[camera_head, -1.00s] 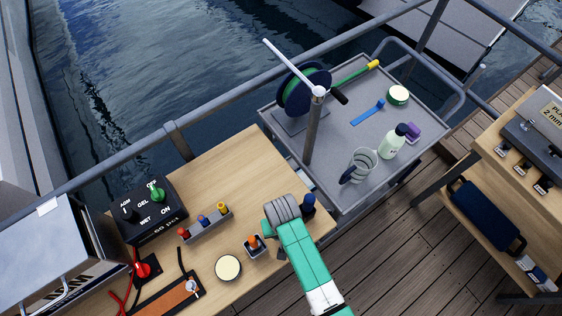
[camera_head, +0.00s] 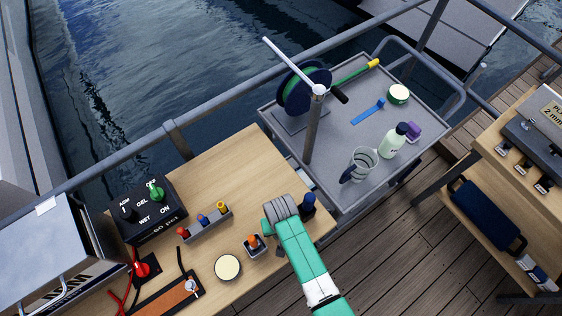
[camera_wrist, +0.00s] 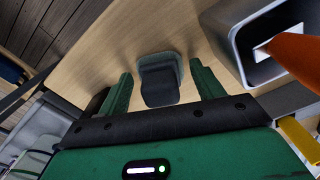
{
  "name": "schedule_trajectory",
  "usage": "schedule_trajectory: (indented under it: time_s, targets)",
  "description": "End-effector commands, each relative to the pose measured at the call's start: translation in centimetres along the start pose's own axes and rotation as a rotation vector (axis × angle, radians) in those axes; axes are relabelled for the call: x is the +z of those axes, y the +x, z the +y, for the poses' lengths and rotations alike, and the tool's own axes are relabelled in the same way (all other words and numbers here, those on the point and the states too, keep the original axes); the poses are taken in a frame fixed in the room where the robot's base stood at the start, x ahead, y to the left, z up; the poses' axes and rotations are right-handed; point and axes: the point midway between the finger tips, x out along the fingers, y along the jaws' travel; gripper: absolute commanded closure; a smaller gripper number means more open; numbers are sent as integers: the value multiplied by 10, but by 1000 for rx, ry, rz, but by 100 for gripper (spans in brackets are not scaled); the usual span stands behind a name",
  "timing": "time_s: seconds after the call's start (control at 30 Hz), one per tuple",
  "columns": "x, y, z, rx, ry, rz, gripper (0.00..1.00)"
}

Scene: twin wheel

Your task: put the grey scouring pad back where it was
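The grey scouring pad (camera_wrist: 160,88) is a small dark block with a grey-green layer, seen against the wooden bench in the wrist view. My gripper (camera_wrist: 160,70) has its two green fingers apart, one on each side of the pad, with a visible gap on both sides. I cannot tell how high the fingers are above the bench.
A square metal holder with an orange-topped item (camera_wrist: 292,52) stands close to the right finger. A round cream-topped tin (camera_head: 227,267) is at the front. The bench (camera_head: 235,165) is clear toward the back.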

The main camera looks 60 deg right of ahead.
Motion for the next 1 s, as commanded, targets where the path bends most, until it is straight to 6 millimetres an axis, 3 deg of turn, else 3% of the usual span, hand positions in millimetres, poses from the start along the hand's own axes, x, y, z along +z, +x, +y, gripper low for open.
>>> schedule_trajectory:
  time_s: [0.27,0.5,0.7,1.0]
  targets:
    - [0,-10,0,0,0,0,33]
    - [0,-69,0,-1,-1,4,33]
    - [0,-109,0,0,0,1,33]
    - [0,-123,0,0,0,-1,33]
